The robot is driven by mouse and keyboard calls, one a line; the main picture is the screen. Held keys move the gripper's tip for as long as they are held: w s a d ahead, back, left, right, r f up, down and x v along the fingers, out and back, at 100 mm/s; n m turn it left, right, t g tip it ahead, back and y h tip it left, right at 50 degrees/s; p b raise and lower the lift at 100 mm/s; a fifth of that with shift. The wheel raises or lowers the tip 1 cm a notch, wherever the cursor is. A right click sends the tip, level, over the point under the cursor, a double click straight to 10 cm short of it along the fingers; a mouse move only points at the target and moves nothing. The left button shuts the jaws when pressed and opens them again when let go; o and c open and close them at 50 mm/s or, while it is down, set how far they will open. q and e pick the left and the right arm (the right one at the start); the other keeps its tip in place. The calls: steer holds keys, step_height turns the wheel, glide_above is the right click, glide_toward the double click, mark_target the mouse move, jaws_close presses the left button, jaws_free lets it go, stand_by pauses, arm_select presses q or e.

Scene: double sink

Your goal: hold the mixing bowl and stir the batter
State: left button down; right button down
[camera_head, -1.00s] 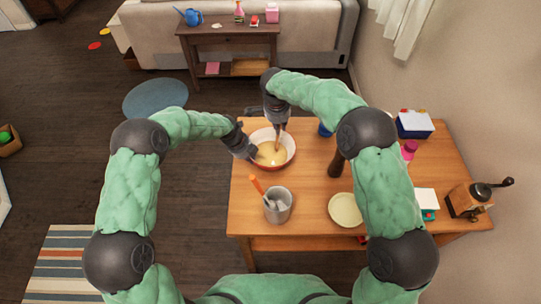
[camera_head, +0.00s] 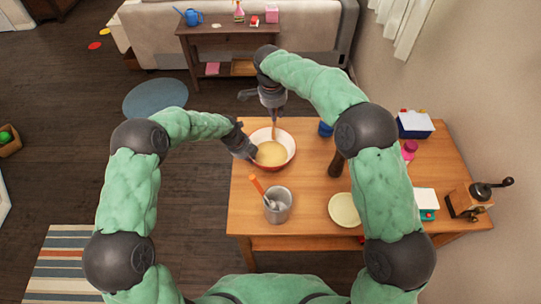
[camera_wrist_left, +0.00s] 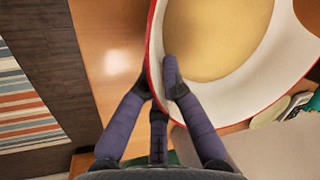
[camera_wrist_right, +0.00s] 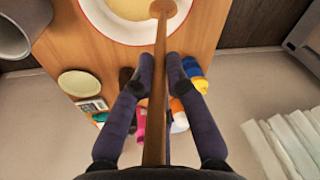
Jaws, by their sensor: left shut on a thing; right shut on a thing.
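The mixing bowl (camera_head: 287,140) is white inside with a red outside and rim, and holds pale yellow batter (camera_head: 270,153). It stands at the left back of the wooden table. My left gripper (camera_head: 252,153) is shut on the bowl's left rim; the left wrist view shows the fingers (camera_wrist_left: 160,80) on both sides of the wall. My right gripper (camera_head: 273,105) is above the far side of the bowl, shut on a wooden spoon (camera_wrist_right: 158,80). The spoon hangs down to the bowl, its end at the batter's edge; whether it is in the batter I cannot tell.
A grey metal container (camera_head: 279,206) with an orange-handled utensil stands in front of the bowl. A pale plate (camera_head: 344,209), a dark pepper mill (camera_head: 337,164), a blue item (camera_head: 325,129) and a coffee grinder (camera_head: 470,199) stand to the right.

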steer(key=shift+r, duration=2.15)
arm_select(q)
steer(key=c, duration=1.3)
jaws_free()
steer(key=shift+r, duration=0.1)
steer(key=v, duration=1.1)
steer(key=shift+a+r, duration=0.15)
steer(key=shift+r, duration=0.2)
